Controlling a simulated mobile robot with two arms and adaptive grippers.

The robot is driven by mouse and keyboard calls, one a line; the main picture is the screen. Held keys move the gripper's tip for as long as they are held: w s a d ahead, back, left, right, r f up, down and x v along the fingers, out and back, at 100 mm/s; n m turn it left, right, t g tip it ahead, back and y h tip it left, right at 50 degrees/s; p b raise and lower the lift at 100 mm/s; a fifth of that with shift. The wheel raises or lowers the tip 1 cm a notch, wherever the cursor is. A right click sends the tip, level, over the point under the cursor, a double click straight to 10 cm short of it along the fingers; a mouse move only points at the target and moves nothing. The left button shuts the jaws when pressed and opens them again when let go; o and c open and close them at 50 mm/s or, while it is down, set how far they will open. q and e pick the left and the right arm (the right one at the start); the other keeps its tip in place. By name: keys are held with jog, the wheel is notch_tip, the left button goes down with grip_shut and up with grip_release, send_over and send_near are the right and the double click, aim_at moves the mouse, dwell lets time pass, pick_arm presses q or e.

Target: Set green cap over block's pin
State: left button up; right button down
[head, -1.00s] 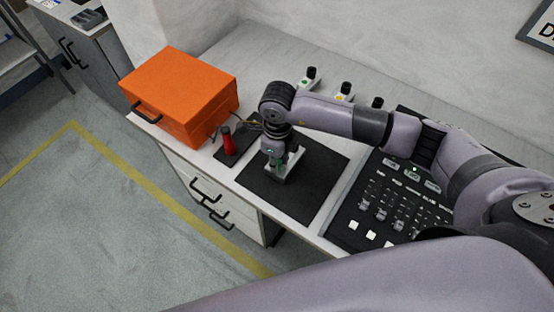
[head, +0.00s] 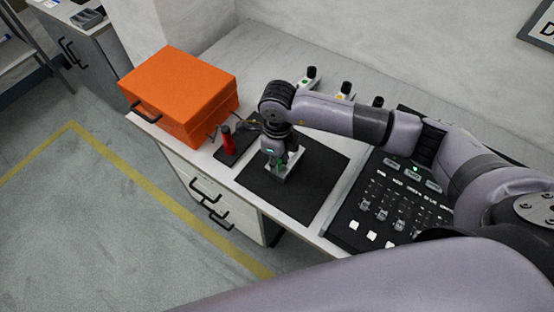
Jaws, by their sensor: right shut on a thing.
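My right gripper (head: 279,160) points down over the black mat (head: 310,190) and is shut on the green cap (head: 280,163), of which only a little green shows between the fingers. The light grey block (head: 290,179) lies on the mat directly under the gripper. The block's pin is hidden by the gripper and cap, so I cannot tell whether the cap is around the pin or above it. My left gripper is not in view.
A red cylinder (head: 228,143) stands on a dark base left of the mat. An orange case (head: 180,92) sits at the left end of the counter. A black control panel (head: 385,205) lies to the right. Small blocks with green (head: 306,83) and yellow (head: 341,97) tops stand behind.

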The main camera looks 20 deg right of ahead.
jog(key=shift+f+b, duration=0.35)
jog(key=shift+b, duration=0.15)
dwell(0.5)
jog(key=c, duration=1.3)
grip_release()
notch_tip(320, 180, up, 12)
jog(key=shift+d, duration=0.1)
